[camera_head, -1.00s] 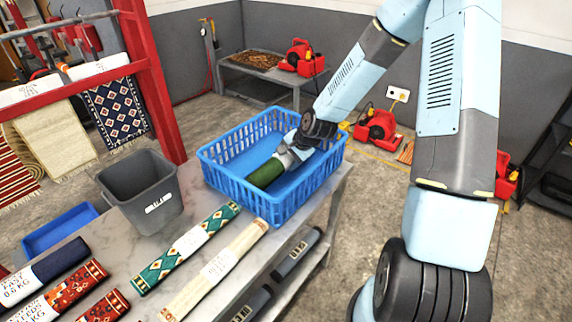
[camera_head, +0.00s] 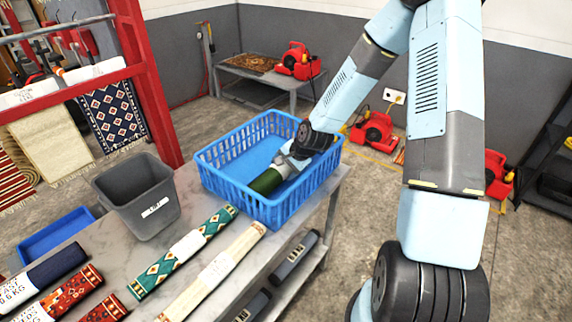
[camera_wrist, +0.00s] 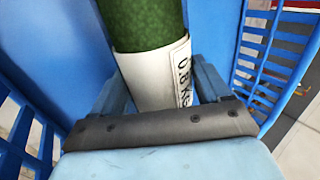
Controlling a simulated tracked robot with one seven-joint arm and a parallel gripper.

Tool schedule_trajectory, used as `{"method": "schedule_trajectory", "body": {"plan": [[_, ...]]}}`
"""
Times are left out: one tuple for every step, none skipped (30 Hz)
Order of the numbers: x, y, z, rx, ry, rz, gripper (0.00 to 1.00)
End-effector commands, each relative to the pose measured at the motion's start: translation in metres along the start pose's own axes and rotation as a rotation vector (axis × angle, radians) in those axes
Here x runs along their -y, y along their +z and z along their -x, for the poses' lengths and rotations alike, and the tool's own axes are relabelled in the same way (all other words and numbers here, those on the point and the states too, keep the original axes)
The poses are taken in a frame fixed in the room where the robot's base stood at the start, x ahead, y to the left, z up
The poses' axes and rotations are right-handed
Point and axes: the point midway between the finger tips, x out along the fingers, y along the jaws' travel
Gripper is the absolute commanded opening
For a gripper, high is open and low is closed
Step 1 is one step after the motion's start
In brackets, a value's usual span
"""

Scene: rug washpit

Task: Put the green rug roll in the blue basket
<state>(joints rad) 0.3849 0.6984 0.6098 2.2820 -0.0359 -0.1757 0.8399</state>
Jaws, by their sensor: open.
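The green rug roll (camera_head: 267,181) is inside the blue basket (camera_head: 238,193), low down toward its near side, with a white label band around it. My gripper (camera_head: 290,163) reaches down into the basket at the label end of the roll. In the wrist view, my gripper (camera_wrist: 162,82) is open, with one finger on each side of the label band of the green roll (camera_wrist: 146,22). I cannot tell whether the fingers touch it. The roll's far end is out of the wrist view. The blue basket wall (camera_wrist: 270,75) stands close on the right.
A grey bin (camera_head: 140,198) stands left of the basket on the table. A teal patterned roll (camera_head: 215,224) and a cream roll (camera_head: 240,245) lie in front of the basket. Red and navy rolls lie at the near left. Other rolls rest on the shelf below.

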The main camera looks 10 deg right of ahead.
Motion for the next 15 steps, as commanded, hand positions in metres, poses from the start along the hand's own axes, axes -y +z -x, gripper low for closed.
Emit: {"method": "schedule_trajectory", "body": {"plan": [[-0.001, 0.0, 0.002, 0.0, 0.001, -0.001, 0.79], [0.0, 0.0, 0.004, 0.0, 0.001, -0.001, 0.79], [0.0, -0.001, 0.008, -0.001, 0.0, -0.001, 0.79], [0.0, -0.001, 0.011, -0.001, -0.001, -0.001, 0.79], [0.0, -0.002, 0.015, -0.003, -0.002, -0.002, 0.79], [0.0, -0.002, 0.02, -0.003, -0.001, -0.002, 0.79], [0.0, -0.001, 0.024, -0.002, -0.001, -0.001, 0.79], [0.0, -0.001, 0.029, -0.003, -0.001, -0.002, 0.79], [0.0, -0.001, 0.035, -0.004, -0.001, -0.001, 0.79], [0.0, -0.002, 0.039, -0.003, -0.001, -0.002, 0.79], [0.0, -0.002, 0.043, -0.003, -0.002, -0.002, 0.79], [0.0, -0.002, 0.049, -0.003, -0.001, -0.002, 0.79], [0.0, -0.002, 0.053, -0.003, -0.001, -0.002, 0.79], [0.0, -0.002, 0.057, -0.003, -0.001, -0.002, 0.79], [-0.001, -0.002, 0.062, -0.004, -0.001, -0.002, 0.79]]}}
